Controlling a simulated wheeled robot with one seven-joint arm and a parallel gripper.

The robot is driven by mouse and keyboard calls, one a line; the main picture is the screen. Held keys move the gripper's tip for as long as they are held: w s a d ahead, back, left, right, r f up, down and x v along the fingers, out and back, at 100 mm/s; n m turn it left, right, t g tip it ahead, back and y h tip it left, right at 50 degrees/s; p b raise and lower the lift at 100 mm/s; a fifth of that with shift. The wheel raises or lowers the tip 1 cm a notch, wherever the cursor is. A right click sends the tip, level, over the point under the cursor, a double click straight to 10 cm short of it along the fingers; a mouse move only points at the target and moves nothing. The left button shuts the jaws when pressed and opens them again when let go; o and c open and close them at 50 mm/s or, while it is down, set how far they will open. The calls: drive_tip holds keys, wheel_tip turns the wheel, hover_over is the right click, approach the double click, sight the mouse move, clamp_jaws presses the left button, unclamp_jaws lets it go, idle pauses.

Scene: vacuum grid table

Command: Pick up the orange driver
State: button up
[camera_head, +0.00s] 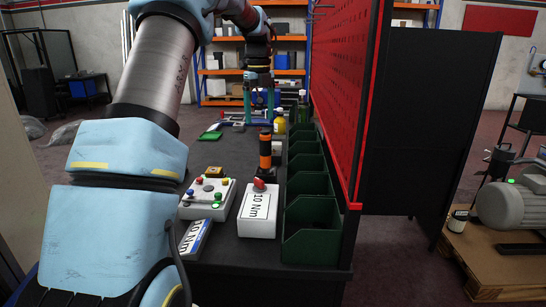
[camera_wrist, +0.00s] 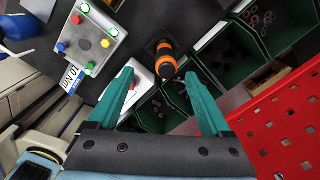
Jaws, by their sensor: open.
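The orange driver (camera_head: 265,150), orange with black bands, stands upright on the dark table behind the white 10 Nm box. In the wrist view the orange driver (camera_wrist: 166,64) shows beyond the fingertips, near the middle top. My gripper (camera_wrist: 163,78) is open, its two green fingers spread with nothing between them. In the head view my gripper (camera_head: 260,108) hangs over the far part of the table, beyond the driver.
The white 10 Nm box (camera_head: 259,212) with a red knob stands in front of the driver. A button box (camera_head: 206,198) is to its left. Green bins (camera_head: 311,218) line the right side beside a red perforated panel (camera_head: 345,90). A yellow bottle (camera_head: 279,124) stands farther back.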

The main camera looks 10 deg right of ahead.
sight(265, 145)
drive_tip(key=shift+w+d+m, duration=0.1)
drive_tip(key=shift+d+m, duration=0.2)
drive_tip(key=shift+d+f, duration=0.1)
drive_tip(key=shift+f, duration=0.1)
wheel_tip(265, 145, down, 4)
drive_tip(key=shift+f+p, duration=0.25)
drive_tip(key=shift+p, duration=0.25)
drive_tip(key=f, duration=0.1)
drive_tip(key=f+p, duration=0.1)
drive_tip(key=f, duration=0.1)
drive_tip(key=f+p, duration=0.1)
drive_tip(key=shift+s+d+f, duration=0.25)
drive_tip(key=shift+s+d, duration=0.15)
drive_tip(key=shift+f, duration=0.55)
clamp_jaws()
